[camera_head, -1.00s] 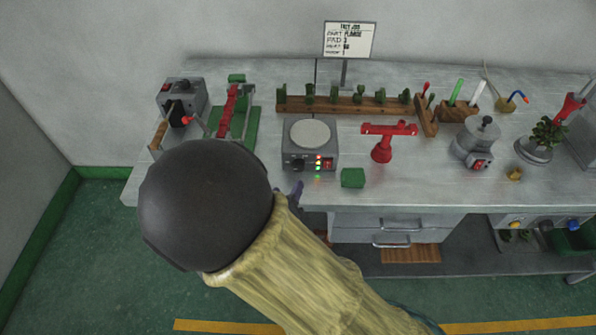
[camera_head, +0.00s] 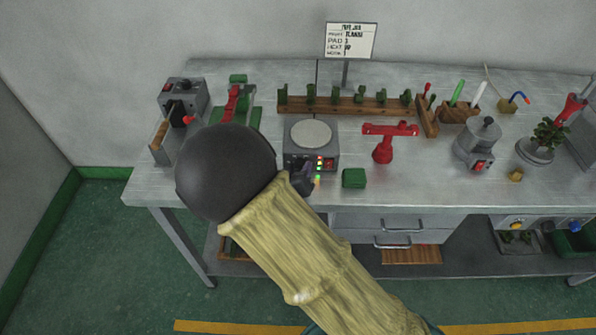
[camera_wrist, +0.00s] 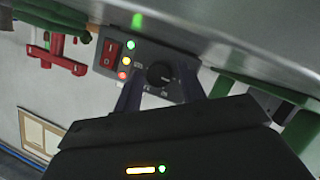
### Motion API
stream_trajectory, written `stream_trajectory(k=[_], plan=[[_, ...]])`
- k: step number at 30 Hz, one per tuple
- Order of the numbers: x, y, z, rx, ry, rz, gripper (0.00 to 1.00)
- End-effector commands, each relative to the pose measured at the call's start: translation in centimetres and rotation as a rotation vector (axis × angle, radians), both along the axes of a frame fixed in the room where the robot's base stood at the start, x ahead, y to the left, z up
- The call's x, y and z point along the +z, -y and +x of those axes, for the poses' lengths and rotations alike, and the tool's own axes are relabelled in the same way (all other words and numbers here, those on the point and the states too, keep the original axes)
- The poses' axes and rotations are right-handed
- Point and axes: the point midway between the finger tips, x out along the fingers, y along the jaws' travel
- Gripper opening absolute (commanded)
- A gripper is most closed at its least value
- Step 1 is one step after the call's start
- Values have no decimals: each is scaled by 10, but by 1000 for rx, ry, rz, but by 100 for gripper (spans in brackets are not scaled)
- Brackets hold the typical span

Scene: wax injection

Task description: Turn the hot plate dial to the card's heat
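The hot plate (camera_head: 297,137) is a grey box with a pale round top, standing near the front of the bench. Its black dial (camera_wrist: 160,75) shows in the wrist view on the front panel, with small marks around it. In the head view my gripper hides the dial. My gripper (camera_wrist: 161,84) is open, with its dark fingers on either side of the dial and small gaps showing. The job card (camera_head: 350,41) stands upright at the back of the bench; its heat line is too blurred to read surely.
Beside the dial are a red switch (camera_wrist: 109,53) and several lit lamps. A green block (camera_head: 353,178) and a red stand (camera_head: 383,150) are right of the hot plate. A grey machine (camera_head: 183,97) is at the left. A wooden rack (camera_head: 345,104) lies behind.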

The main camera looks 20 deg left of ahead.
Motion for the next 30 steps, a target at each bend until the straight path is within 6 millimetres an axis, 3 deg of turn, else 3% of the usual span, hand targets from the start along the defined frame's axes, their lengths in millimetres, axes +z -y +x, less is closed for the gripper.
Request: stream_trajectory(k=[1, 5, 17, 30], plan=[[0, 1, 0, -1, 0, 0, 30], [0, 1, 0, -2, 0, 1, 5], [0, 2, 2, -4, -8, 41, 5], [-1, 1, 1, 0, -67, 308, 5]])
